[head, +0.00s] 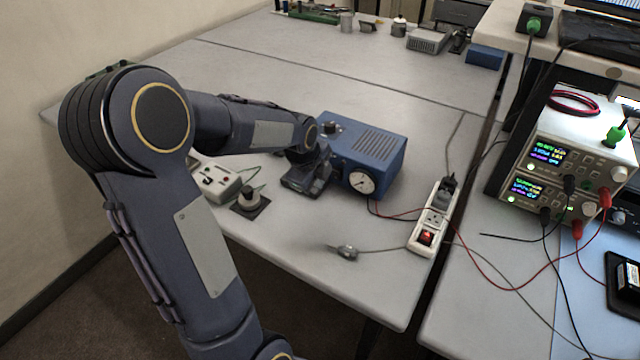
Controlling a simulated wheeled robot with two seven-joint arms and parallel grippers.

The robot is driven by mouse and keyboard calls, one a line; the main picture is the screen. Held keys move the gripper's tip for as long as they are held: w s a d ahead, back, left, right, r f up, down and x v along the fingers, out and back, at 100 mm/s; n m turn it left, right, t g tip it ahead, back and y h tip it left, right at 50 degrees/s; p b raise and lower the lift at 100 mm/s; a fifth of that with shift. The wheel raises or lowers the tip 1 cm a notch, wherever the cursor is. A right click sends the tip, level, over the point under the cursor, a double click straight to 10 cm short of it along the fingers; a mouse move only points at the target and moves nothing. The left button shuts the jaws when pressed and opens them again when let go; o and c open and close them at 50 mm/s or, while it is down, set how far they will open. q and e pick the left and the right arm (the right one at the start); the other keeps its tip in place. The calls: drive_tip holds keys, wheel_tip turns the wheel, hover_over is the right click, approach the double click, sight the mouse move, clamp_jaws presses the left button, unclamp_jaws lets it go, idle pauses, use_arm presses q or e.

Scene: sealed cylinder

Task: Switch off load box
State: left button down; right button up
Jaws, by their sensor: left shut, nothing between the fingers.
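The blue load box (375,143) sits on the grey table, with vent slots on its top, a black knob (332,127) on the top and a round dial gauge (361,182) on its front face. My left gripper (312,174) is shut and empty, at the left part of the box's front face. It hides that part of the front, including any switch there. I cannot tell whether the fingers touch the box. My right gripper is not in view.
A white power strip (434,222) with a red lit switch lies right of the box, with cables around it. A grey-white meter box (214,182) and a small knobbed part (249,199) stand left. Power supplies (569,163) with leads are at the right.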

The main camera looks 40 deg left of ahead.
use_arm(q)
drive_tip(key=s+r, duration=0.3)
drive_tip(key=r, duration=0.2)
drive_tip(key=shift+s+d, duration=0.15)
drive_tip(key=shift+s, duration=0.25)
drive_tip(key=s+d+n+t+h, duration=0.1)
drive_tip(key=s+d+n+h, duration=0.3)
drive_tip(key=s+d+n, duration=1.2)
drive_tip(key=s+r+n, duration=0.1)
drive_tip(key=s+n, duration=0.1)
drive_tip(key=shift+d+n, duration=0.2)
drive_tip(key=shift+n, duration=0.1)
